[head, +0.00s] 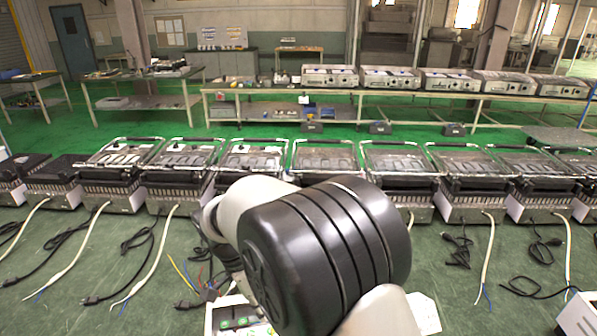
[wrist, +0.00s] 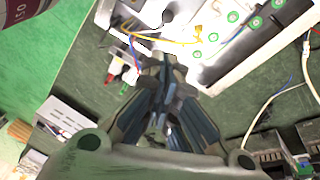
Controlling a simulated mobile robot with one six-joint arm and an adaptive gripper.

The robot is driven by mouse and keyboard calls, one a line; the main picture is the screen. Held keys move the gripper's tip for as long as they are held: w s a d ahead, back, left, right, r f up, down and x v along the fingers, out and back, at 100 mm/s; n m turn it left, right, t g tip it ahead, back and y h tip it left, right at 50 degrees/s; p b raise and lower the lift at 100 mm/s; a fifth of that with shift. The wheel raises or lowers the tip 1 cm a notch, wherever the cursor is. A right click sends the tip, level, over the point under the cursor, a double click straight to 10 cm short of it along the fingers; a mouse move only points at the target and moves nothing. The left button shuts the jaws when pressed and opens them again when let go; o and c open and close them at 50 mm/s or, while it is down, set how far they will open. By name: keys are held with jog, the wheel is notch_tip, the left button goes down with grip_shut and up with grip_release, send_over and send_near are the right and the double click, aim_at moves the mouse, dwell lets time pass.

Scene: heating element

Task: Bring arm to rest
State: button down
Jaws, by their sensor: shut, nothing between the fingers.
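My gripper (wrist: 166,64) shows in the wrist view, its two dark fingers closed together at the tips with nothing between them. It points toward a white casing (wrist: 225,60) with green round terminals and loose coloured wires. A red-and-white part (wrist: 115,72) lies on the green surface just left of the fingertips. In the head view my own black and white arm link fills the lower middle and hides most of my gripper. The white casing shows partly there, below the arm (head: 235,318).
Black cords lie on the green floor. In the wrist view a white slotted part (wrist: 65,120) lies at left and dark units (wrist: 268,145) at lower right.

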jog(key=s+d+r+n+t+y, duration=0.25)
jog(key=s+d+r+n, duration=0.35)
jog(key=d+r, duration=0.8)
jog(key=s+d+n+t, duration=0.1)
jog(key=s+d+n, duration=0.2)
jog(key=s, duration=0.4)
jog(key=s+d+n+t, duration=0.1)
jog(key=s+d+n, duration=0.1)
jog(key=s+d, duration=0.2)
jog(key=s+r+y, duration=0.1)
jog(key=s, duration=0.2)
jog(key=shift+s+d+n, duration=0.3)
jog(key=shift+d+n, duration=0.1)
